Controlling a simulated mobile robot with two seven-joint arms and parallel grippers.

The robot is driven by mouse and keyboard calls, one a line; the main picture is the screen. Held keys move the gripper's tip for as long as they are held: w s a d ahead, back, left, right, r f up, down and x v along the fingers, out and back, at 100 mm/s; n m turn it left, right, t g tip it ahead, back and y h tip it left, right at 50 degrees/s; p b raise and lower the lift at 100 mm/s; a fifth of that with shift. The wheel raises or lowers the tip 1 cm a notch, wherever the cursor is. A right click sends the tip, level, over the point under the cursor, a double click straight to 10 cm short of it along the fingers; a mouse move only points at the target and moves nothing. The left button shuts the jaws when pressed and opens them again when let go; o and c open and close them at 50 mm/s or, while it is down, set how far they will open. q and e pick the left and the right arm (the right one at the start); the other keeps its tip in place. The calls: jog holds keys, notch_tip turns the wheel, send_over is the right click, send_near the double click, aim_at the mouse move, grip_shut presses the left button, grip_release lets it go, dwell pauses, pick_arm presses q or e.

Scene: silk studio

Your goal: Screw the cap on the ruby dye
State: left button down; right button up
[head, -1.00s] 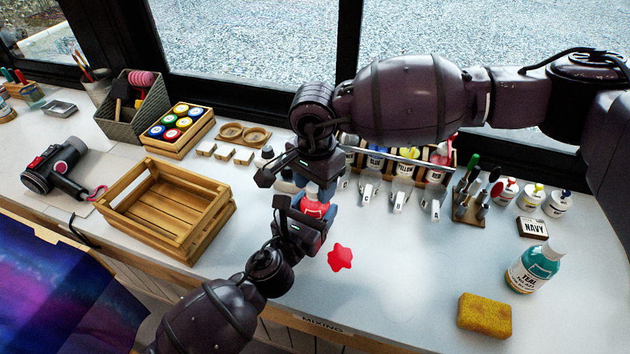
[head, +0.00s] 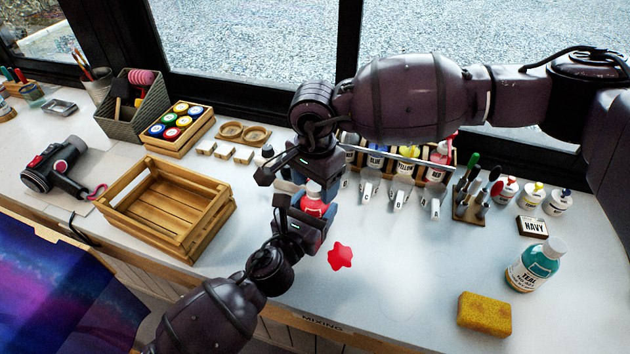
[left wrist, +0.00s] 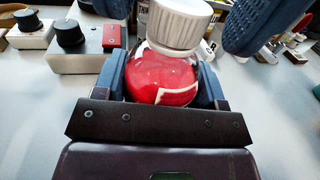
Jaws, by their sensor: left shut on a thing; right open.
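The ruby dye is a bottle of red liquid (head: 313,206) with a white ribbed cap (head: 314,189) on its top. In the left wrist view the red bottle (left wrist: 160,78) sits between my left fingers, and the cap (left wrist: 178,22) rests on its neck, looking slightly tilted in that view. I cannot tell how tight it is. My left gripper (head: 308,217) is shut on the bottle. My right gripper (head: 311,187) is open above it, with its fingers apart on either side of the cap; they also show in the left wrist view (left wrist: 185,18).
A red star-shaped patch (head: 340,256) lies on the table near the bottle. An empty wooden crate (head: 130,212) stands to the left. A teal bottle (head: 537,265) and a yellow sponge (head: 485,314) are at the right. Dye bottles and scoops stand behind my right gripper.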

notch_tip(320, 180, up, 12)
dwell(0.6)
pick_arm(q)
jog(key=shift+c, duration=0.6)
grip_release()
jog(key=v, duration=1.1)
jog(key=shift+f, duration=0.1)
pick_arm(e)
jog(key=shift+f, duration=0.1)
